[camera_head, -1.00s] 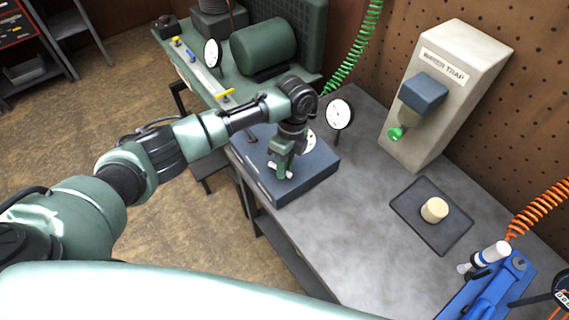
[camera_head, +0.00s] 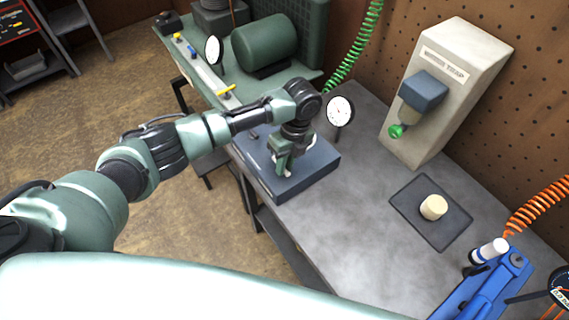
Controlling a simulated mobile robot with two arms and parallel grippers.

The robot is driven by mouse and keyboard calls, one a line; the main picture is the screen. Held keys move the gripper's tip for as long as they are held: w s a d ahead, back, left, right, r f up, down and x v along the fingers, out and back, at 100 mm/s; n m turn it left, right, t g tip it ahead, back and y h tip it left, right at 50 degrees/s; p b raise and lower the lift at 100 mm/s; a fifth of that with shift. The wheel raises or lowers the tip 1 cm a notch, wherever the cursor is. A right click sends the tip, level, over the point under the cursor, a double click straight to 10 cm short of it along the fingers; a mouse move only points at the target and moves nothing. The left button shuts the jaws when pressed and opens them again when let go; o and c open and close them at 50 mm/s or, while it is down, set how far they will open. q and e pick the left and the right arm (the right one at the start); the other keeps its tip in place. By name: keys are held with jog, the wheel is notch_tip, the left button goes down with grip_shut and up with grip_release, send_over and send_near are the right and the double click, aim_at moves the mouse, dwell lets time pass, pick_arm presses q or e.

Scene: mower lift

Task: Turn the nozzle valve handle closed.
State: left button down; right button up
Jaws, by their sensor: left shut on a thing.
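My left arm reaches in from the left over the dark blue-grey block (camera_head: 318,174) on the workbench. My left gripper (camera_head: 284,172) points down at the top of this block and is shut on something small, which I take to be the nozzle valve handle. The fingers hide most of it, so its angle cannot be told. A round dial on the block behind the wrist is now hidden. My right gripper is not in view.
A white gauge (camera_head: 340,111) stands just right of my wrist. A dark tray (camera_head: 452,232) holds a cream cylinder (camera_head: 433,207). A blue tool (camera_head: 490,285) lies at the lower right. The bench middle is clear.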

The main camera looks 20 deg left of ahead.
pick_arm(q)
jog(key=shift+r, duration=0.1)
jog(key=c, duration=1.4)
grip_release()
jog(key=shift+c, duration=0.2)
notch_tip(320, 180, up, 8)
jog(key=w+d+b, duration=0.1)
jog(key=b, duration=0.1)
jog(key=shift+f, duration=0.2)
jog(key=shift+w, duration=0.1)
